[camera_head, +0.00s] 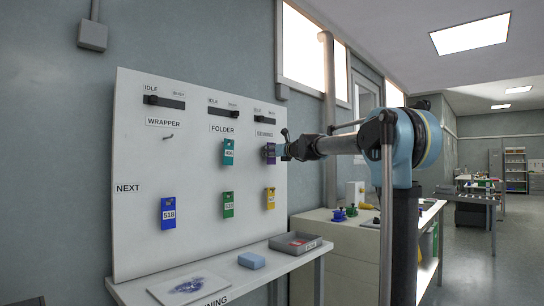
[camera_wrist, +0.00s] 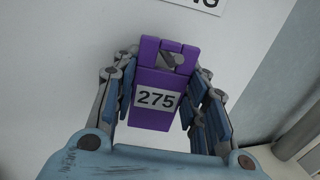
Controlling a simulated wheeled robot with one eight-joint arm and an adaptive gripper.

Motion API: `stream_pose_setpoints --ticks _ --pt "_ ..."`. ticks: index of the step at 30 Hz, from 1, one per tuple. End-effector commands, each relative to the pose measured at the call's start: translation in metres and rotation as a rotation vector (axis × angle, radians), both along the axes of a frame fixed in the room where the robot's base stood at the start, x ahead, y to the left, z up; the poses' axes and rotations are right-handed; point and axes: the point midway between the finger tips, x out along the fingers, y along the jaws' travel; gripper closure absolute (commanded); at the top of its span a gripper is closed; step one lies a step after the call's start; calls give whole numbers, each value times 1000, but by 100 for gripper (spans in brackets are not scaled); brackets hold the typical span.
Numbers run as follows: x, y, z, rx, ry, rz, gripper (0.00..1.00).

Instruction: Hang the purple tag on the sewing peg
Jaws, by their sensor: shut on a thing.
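The purple tag (camera_head: 270,153) is at the board's upper right, under a small label (camera_head: 264,134) that seems to read SEWING. In the wrist view the purple tag (camera_wrist: 152,113) bears the number 275 and faces me upright. My gripper (camera_head: 285,150) is shut on it, with a blue-grey finger along each side. A grey peg (camera_wrist: 172,61) shows in the opening at the tag's top. The peg appears to be in that opening; I cannot tell whether it carries the tag. In the head view the peg is hidden.
The WRAPPER peg (camera_head: 168,136) is bare. A grey tray (camera_head: 296,243) and blue block (camera_head: 251,260) lie on the shelf below.

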Motion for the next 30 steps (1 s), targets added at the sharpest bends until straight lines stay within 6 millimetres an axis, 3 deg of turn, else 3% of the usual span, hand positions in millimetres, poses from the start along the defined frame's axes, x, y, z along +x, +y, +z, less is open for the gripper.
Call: stream_pose_setpoints --ticks 11,12,14,30 --pt "0 0 0 0 0 0 91" --pt "0 0 0 0 0 0 51" --pt "0 0 0 0 0 0 38" --pt "-9 -8 0 0 0 -1 36"
